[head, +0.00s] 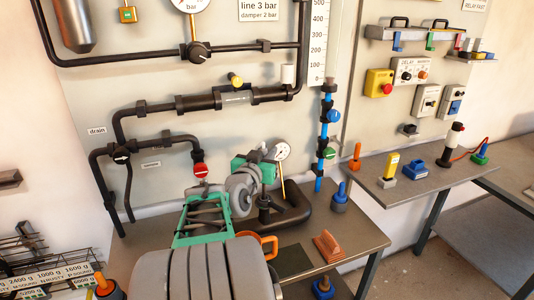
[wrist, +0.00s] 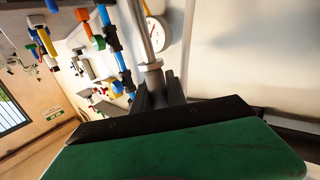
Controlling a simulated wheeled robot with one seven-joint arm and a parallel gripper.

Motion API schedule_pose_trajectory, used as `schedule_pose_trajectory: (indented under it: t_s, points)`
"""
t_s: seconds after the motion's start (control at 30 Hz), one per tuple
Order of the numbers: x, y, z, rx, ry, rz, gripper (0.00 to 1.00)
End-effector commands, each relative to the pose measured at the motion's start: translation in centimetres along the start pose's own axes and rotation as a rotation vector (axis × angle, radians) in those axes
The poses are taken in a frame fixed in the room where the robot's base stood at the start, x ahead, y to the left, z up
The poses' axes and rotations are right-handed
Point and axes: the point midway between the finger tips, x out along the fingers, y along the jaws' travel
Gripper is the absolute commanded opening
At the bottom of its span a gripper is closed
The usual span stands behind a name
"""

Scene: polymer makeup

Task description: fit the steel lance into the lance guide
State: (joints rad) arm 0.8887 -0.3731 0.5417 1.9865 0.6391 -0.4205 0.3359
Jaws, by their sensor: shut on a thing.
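The steel lance (wrist: 142,32) is a bright metal rod with a wider collar, running up out of the top of the wrist view. My gripper (wrist: 160,88) is shut on it just below the collar, with dark fingers on both sides. The lower end is hidden by the fingers and my green wrist housing. In the head view my gripper (head: 268,156) is small and partly hidden by my arm, beside a round gauge (head: 282,150). I cannot make out the lance there. I cannot identify the lance guide for certain in either view.
A black bent pipe (head: 288,214) lies on the bench (head: 345,240) below my arm. A blue pipe (head: 320,160) with coloured valves stands close to the right. An orange block (head: 328,246) and blue-handled tool (head: 340,196) occupy the bench. Dark pipework (head: 230,98) covers the wall panel.

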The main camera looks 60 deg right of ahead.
Motion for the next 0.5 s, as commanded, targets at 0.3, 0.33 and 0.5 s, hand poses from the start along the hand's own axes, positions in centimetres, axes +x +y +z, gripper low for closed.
schedule_pose_trajectory:
  t_s: [0.3,0.33,0.5]
  points:
    - [0.1,0.0,0.8,0.001,0.001,0.000,0.00]
    - [0.1,0.0,0.9,0.001,0.001,0.000,0.00]
    - [0.1,0.0,1.3,0.001,0.001,0.000,0.00]
